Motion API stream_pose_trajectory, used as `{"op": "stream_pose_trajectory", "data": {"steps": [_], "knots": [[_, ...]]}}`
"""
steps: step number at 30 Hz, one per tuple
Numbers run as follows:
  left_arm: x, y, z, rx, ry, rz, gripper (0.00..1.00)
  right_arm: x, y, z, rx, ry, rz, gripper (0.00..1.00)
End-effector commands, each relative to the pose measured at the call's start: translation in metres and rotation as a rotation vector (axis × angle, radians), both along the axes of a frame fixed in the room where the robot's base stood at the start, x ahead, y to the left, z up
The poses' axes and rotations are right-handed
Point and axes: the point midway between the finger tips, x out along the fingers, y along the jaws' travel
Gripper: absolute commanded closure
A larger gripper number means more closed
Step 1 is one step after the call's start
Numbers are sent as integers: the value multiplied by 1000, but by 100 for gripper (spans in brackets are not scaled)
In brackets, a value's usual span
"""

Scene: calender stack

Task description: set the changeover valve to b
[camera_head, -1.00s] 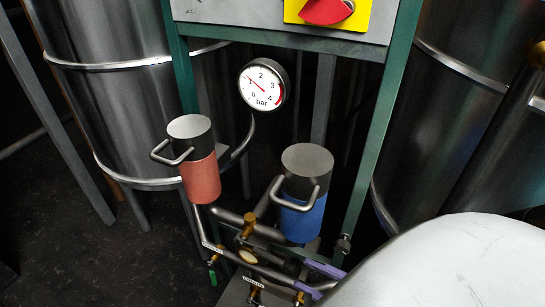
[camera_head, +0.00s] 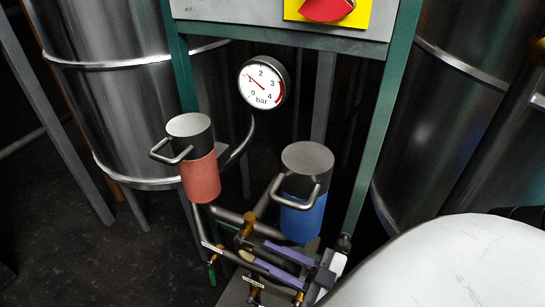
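Below a red canister (camera_head: 201,180) and a blue canister (camera_head: 302,215), pipes carry several small brass valves. A brass valve part (camera_head: 247,257) sits low between the canisters. I cannot tell for sure which is the changeover valve, and its a/b setting is not readable. My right gripper (camera_head: 258,252) has two purple fingers reaching left among the pipes below the blue canister. They are apart, with a gap between them, and their tips are close to the brass part. I cannot tell whether they touch it. My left gripper is not in view.
A green frame (camera_head: 372,130) carries a grey panel with a red and yellow switch (camera_head: 328,8). A gauge (camera_head: 262,84) hangs below it. A steel tank (camera_head: 105,110) stands at left, and another (camera_head: 435,130) at right. A green-handled valve (camera_head: 212,275) sits low at left.

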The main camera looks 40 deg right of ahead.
Motion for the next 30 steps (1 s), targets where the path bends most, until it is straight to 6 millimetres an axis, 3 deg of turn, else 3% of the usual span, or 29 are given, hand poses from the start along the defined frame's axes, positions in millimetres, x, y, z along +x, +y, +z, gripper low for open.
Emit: {"op": "stream_pose_trajectory", "data": {"steps": [1,4,11,19,30], "knots": [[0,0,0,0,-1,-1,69,0,0,0,0,0,0,85],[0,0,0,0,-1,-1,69,0,0,0,0,0,0,100],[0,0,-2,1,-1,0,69,0,0,-2,2,-3,1,100],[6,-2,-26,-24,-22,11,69,1,0,-21,56,-134,-1,100],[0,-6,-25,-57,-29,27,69,2,1,-21,94,-230,-1,100]]}}
